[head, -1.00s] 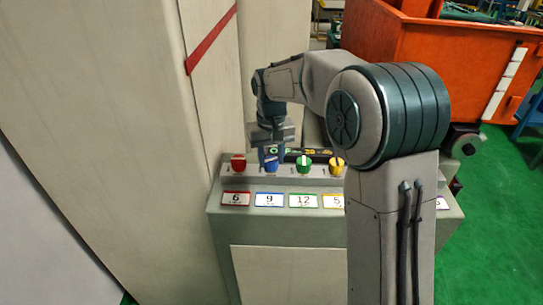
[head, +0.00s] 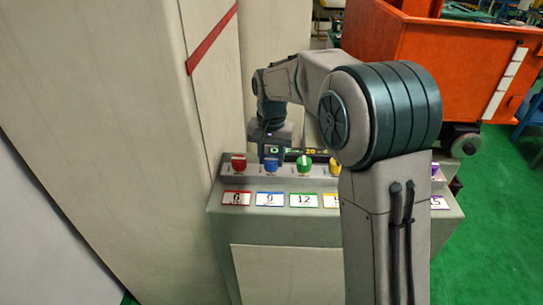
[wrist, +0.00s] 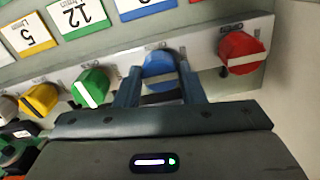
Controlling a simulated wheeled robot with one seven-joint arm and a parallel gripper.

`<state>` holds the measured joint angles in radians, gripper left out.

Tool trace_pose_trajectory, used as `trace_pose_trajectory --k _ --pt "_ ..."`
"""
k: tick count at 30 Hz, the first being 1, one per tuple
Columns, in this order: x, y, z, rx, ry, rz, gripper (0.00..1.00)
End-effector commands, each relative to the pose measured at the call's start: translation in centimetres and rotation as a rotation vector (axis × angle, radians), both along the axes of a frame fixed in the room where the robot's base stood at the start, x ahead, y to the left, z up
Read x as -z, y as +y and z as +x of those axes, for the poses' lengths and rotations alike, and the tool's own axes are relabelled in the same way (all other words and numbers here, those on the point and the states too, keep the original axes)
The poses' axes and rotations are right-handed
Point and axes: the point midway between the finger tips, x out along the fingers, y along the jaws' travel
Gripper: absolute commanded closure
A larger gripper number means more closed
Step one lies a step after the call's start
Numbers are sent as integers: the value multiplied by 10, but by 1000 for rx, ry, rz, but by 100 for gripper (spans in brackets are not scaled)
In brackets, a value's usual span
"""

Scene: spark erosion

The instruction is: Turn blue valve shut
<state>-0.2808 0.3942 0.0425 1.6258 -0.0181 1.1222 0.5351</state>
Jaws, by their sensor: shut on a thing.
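The blue valve (head: 271,165) is a round knob on the sloped panel of a grey cabinet, between the red and green knobs. It also shows in the wrist view (wrist: 160,66), with a pale bar across it. My gripper (head: 271,154) comes down on it from above. In the wrist view my gripper (wrist: 158,85) has one finger on each side of the blue knob and is shut on it. Part of the knob is hidden behind the fingers.
The red knob (wrist: 242,52) and green knob (wrist: 91,87) sit close on either side. Number cards (head: 270,199) line the cabinet front (head: 290,240). A tall pale cabinet (head: 120,120) stands close at the left. An orange bin (head: 450,60) stands behind at the right on green floor.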

Motion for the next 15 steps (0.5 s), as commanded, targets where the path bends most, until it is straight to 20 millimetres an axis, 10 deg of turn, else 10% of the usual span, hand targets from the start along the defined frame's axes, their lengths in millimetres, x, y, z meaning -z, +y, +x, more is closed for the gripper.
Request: trace_pose_trajectory --k 8,9,11,15 --pt "-2 0 1 2 -5 2 87" --pt "-2 0 1 1 -5 2 59" --pt "-1 0 1 1 -3 1 42" --pt "-1 0 0 0 -2 1 42"
